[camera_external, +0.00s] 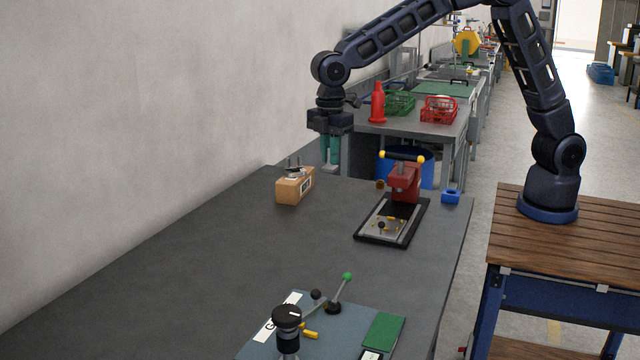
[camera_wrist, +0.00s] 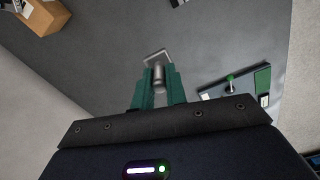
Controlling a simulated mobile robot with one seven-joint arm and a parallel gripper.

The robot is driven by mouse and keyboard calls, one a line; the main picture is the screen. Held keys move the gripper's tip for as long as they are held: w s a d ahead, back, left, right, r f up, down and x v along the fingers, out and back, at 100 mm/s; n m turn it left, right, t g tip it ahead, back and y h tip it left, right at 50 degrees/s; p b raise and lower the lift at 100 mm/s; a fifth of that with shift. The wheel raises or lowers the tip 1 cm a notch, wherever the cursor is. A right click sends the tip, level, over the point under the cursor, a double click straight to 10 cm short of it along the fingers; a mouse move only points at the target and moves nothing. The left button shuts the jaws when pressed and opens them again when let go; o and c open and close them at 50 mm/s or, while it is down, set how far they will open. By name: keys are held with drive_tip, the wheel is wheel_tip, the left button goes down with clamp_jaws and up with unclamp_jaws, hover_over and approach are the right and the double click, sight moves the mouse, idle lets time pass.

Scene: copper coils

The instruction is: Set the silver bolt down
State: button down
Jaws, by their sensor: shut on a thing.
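The silver bolt (camera_wrist: 158,76) is between the two green fingers of my gripper (camera_wrist: 158,90) in the wrist view. My gripper is shut on it. A pale squarish metal piece (camera_wrist: 157,57) shows at the bolt's far end; I cannot tell whether it is part of the bolt. In the external view my gripper (camera_external: 331,155) points down, held in the air near the far end of the grey table (camera_external: 190,260). The bolt cannot be made out there. The wrist view shows the grey tabletop (camera_wrist: 110,45) below the fingers.
A brown box (camera_external: 295,186) with metal pieces on top stands at the table's far left. A lever panel (camera_external: 262,338) lies in front. The table's middle and left are clear.

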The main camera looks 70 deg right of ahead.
drive_tip(key=s+a+f+m, duration=0.7)
drive_tip(key=s+a+m, duration=0.3)
drive_tip(key=s+m, duration=0.15)
drive_tip(key=s+a+f+m, duration=0.8)
drive_tip(key=s+a+m, duration=0.3)
drive_tip(key=s, duration=0.2)
drive_tip(key=w+a, duration=0.7)
drive_tip(key=a, duration=0.1)
drive_tip(key=w+a, duration=0.4)
drive_tip(key=a, duration=0.1)
drive_tip(key=shift+w+a+r, duration=0.1)
drive_tip(key=shift+w+r, duration=0.1)
drive_tip(key=shift+w, duration=0.15)
drive_tip(key=shift+f, duration=1.75)
drive_tip(key=shift+f, duration=0.1)
drive_tip(key=c, duration=1.4)
unclamp_jaws()
wheel_tip(320, 180, up, 12)
